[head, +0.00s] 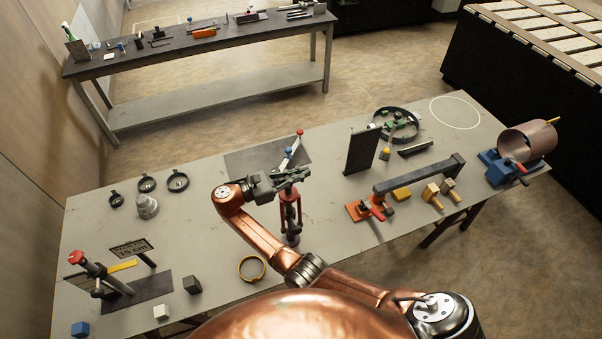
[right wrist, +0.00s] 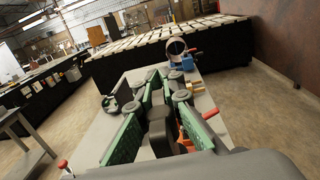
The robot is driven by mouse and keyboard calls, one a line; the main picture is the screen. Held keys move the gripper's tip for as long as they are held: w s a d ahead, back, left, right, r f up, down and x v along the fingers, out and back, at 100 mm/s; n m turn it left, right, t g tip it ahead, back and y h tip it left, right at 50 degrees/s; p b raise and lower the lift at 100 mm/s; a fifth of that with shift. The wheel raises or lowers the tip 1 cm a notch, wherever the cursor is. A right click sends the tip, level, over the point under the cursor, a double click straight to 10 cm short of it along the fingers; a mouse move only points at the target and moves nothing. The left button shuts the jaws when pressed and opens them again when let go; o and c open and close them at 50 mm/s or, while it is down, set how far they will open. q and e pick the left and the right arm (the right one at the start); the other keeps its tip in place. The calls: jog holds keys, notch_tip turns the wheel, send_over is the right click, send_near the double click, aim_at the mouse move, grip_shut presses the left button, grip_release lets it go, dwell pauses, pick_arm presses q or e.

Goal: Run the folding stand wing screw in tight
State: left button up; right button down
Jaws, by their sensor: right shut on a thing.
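The folding stand (head: 291,214), with red legs around a dark post, stands upright on the grey table near the middle. My right gripper (head: 291,175), with green finger pads, is at the top of this stand and closed there. The wing screw is hidden between the fingers, so I cannot see how deep it sits. In the right wrist view the gripper (right wrist: 165,85) shows its green-sided fingers from behind, with a bit of the red-orange stand (right wrist: 186,141) below them. My left gripper is in neither view.
A thin rod with red and blue parts (head: 292,148) rises just behind the gripper. A dark upright plate (head: 362,151) and an orange clamp (head: 370,208) are to the right.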

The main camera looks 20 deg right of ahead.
jog(key=shift+s+f+m+g, duration=0.1)
jog(key=shift+s+m+g, duration=0.1)
jog(key=shift+m+g, duration=0.15)
jog(key=c, duration=2)
grip_release()
notch_tip(320, 180, up, 10)
jog(key=shift+r, duration=0.1)
